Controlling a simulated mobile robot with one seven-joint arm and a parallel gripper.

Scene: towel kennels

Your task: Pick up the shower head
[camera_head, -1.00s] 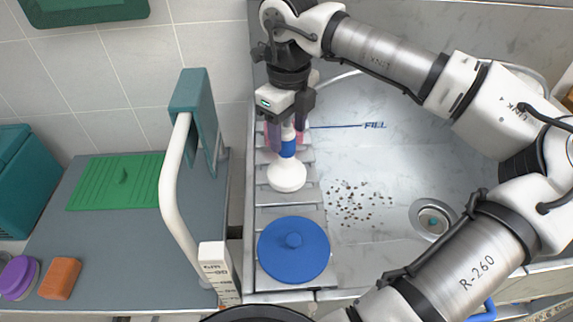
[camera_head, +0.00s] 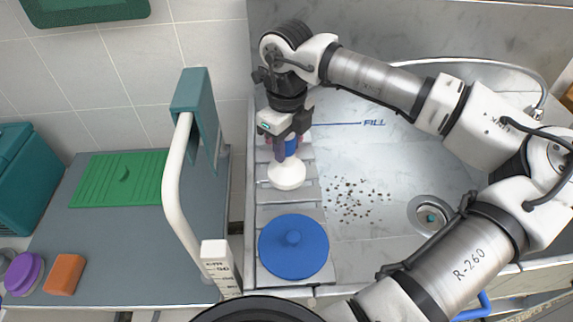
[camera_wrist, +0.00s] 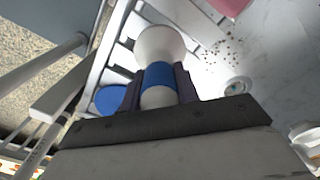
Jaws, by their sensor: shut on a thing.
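The shower head (camera_head: 286,175) has a wide white bell and a blue band around its narrower part. It is over the slatted rack (camera_head: 311,194) on the left of the tub, bell end down in the head view. I cannot tell whether it touches the slats. My gripper (camera_head: 288,151) is above it and shut on it at the blue band. In the wrist view, the dark fingers of my gripper (camera_wrist: 159,88) press both sides of the band, and the white bell of the shower head (camera_wrist: 160,45) points away from me.
A blue round lid (camera_head: 294,247) lies just in front on the rack. The tub floor (camera_head: 380,170) to the right is open, with scattered brown bits and a drain (camera_head: 432,216). A white curved rail (camera_head: 174,200) and teal panel (camera_head: 190,93) stand on the left.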

